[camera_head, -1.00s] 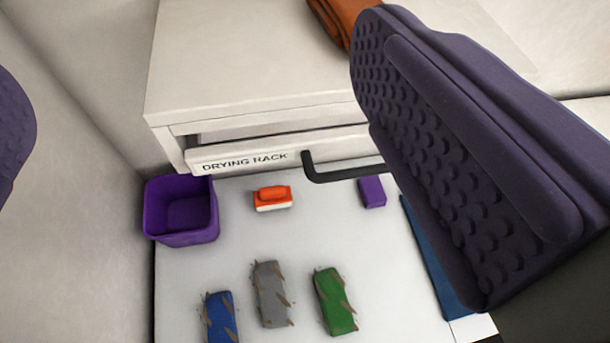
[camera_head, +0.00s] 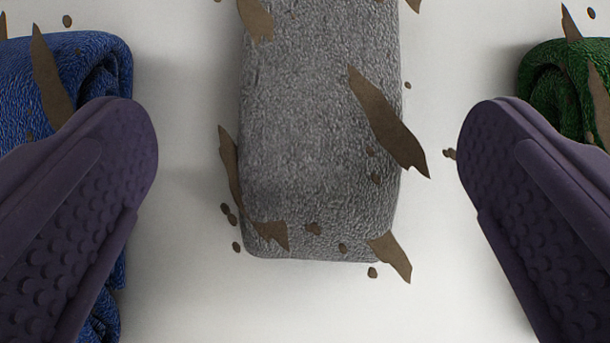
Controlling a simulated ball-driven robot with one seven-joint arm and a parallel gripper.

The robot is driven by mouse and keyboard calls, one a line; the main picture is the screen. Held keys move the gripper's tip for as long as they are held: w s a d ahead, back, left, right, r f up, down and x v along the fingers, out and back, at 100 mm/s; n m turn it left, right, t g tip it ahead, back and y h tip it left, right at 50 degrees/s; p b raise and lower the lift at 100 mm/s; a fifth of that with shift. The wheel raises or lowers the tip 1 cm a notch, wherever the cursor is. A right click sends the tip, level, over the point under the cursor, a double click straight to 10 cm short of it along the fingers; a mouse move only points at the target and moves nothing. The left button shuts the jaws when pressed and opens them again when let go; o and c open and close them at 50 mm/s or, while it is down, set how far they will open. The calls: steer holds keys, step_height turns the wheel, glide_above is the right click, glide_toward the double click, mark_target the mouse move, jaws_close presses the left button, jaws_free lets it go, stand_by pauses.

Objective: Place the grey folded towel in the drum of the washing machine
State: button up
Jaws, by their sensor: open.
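The grey folded towel (camera_head: 315,150) lies on a white surface in the upper middle of the view, with brown flakes and specks on and around it. Its far end is cut off by the top edge. My gripper (camera_head: 308,150) is open and empty, with one purple studded finger on each side of the towel and clear gaps between. I cannot tell how far above the surface the fingers are. The washing machine and its drum are not in view.
A blue folded towel (camera_head: 85,75) lies to the left, partly behind the left finger. A green folded towel (camera_head: 560,85) lies to the right, partly behind the right finger. White surface (camera_head: 300,305) is bare in front of the grey towel.

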mark_target(318, 70)
steer(key=b+x, duration=0.1)
steer(key=x, duration=0.2)
steer(key=b+x, duration=0.1)
steer(key=x, duration=0.2)
steer(key=shift+w+d+f, duration=0.2)
steer(key=shift+w, duration=0.2)
steer(key=c, duration=1.1)
steer(key=shift+r, duration=0.1)
steer(key=shift+r, duration=0.1)
